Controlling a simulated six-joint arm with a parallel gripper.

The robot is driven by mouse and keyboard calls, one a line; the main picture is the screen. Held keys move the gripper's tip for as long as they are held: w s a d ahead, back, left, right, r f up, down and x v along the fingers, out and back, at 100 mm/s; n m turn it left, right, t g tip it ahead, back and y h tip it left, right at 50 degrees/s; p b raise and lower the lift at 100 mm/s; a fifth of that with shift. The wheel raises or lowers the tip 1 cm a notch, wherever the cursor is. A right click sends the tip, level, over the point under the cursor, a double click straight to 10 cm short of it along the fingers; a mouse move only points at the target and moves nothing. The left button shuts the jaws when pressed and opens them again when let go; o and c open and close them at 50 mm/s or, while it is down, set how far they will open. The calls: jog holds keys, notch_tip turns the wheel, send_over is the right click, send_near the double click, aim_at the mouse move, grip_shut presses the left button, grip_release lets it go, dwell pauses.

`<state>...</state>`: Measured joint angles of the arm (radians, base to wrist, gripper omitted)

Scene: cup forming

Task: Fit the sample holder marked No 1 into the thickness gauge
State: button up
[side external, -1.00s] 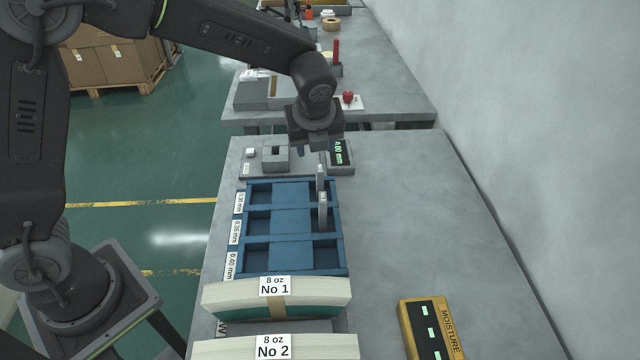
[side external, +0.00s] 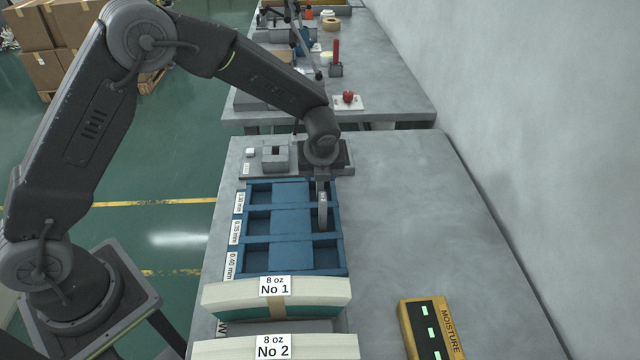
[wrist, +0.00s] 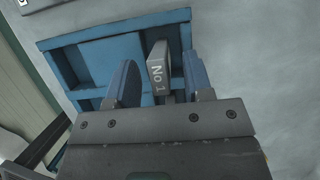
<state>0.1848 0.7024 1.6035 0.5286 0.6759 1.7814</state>
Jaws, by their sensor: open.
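The sample holder marked No 1 (wrist: 159,62) is a small grey upright piece in the wrist view, standing at one side of the blue tray (wrist: 92,52). My gripper (wrist: 160,75) is open, with one blue-grey finger on each side of the holder and visible gaps between. In the side view my gripper (side external: 321,172) is low over the tray's far right end. A grey upright holder (side external: 323,212) shows just in front of it; its marking is too small to read. The thickness gauge (side external: 275,154), a grey block with a square opening, stands behind the tray; its display is hidden by my arm.
The blue tray (side external: 291,222) has compartments labelled by thickness on its left. Stacks labelled No 1 (side external: 275,287) and No 2 (side external: 272,347) stand in front. A yellow moisture meter (side external: 430,329) lies at front right. The bench right of the tray is clear.

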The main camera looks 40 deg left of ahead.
jog(key=shift+x, duration=1.35)
jog(key=shift+r, duration=0.1)
jog(key=shift+c, duration=0.5)
grip_shut()
